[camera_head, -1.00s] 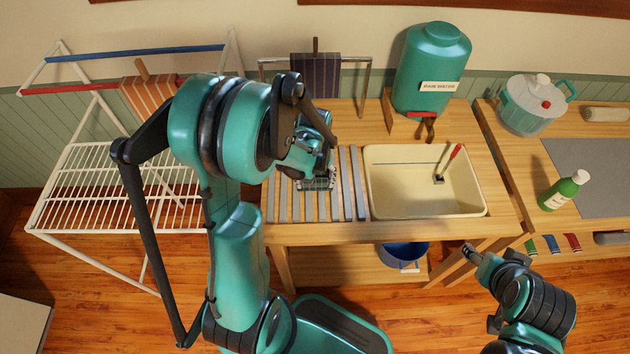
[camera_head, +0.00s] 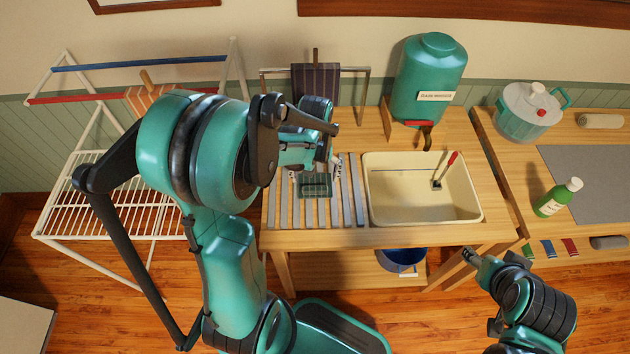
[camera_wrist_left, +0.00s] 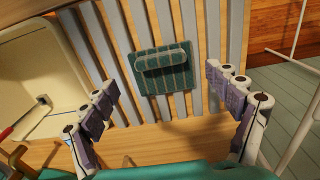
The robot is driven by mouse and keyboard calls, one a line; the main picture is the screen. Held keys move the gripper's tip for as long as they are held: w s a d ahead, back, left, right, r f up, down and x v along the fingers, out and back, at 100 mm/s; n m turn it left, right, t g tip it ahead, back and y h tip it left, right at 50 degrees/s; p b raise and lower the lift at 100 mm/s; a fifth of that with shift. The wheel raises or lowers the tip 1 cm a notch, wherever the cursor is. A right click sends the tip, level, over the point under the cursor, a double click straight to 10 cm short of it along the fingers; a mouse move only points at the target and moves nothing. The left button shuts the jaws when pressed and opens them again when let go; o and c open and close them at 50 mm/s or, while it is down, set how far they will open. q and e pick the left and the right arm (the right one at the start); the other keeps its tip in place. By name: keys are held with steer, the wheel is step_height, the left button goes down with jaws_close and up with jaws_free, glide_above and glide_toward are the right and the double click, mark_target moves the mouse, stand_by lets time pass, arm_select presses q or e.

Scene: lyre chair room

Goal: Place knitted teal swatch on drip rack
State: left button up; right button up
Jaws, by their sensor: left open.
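The knitted teal swatch (camera_head: 315,188) lies on the grey slats of the drip rack (camera_head: 281,208), left of the sink. In the left wrist view the swatch (camera_wrist_left: 163,80) is a dark teal, faintly striped square with a raised ridge along one edge, resting across several slats (camera_wrist_left: 215,50). My left gripper (camera_wrist_left: 172,92) is open above it, with its fingers spread apart on either side and not touching it. In the head view the left gripper (camera_head: 317,166) partly covers the swatch's far side. My right gripper (camera_head: 470,256) is at the lower right, away from the rack; its jaws are unclear.
A cream sink (camera_head: 420,210) with a red-handled brush adjoins the rack. A green water tank (camera_head: 430,75) stands behind it. A striped cloth (camera_head: 315,78) hangs on a rail behind the rack. A white drying rack (camera_head: 75,205) stands left.

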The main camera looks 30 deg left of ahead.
mark_target(315, 188)
arm_select(q)
steer(key=s+d+r+m+t, duration=0.3)
steer(key=s+d+r, duration=0.1)
steer(key=r, duration=0.3)
steer(key=s+d+r+m+t+p, duration=0.1)
steer(key=s+d+r+m+t, duration=0.2)
steer(key=r, duration=0.4)
steer(key=shift+s+d+r+t, duration=0.35)
steer(key=shift+s+d+t, duration=0.3)
steer(key=shift+d, duration=0.35)
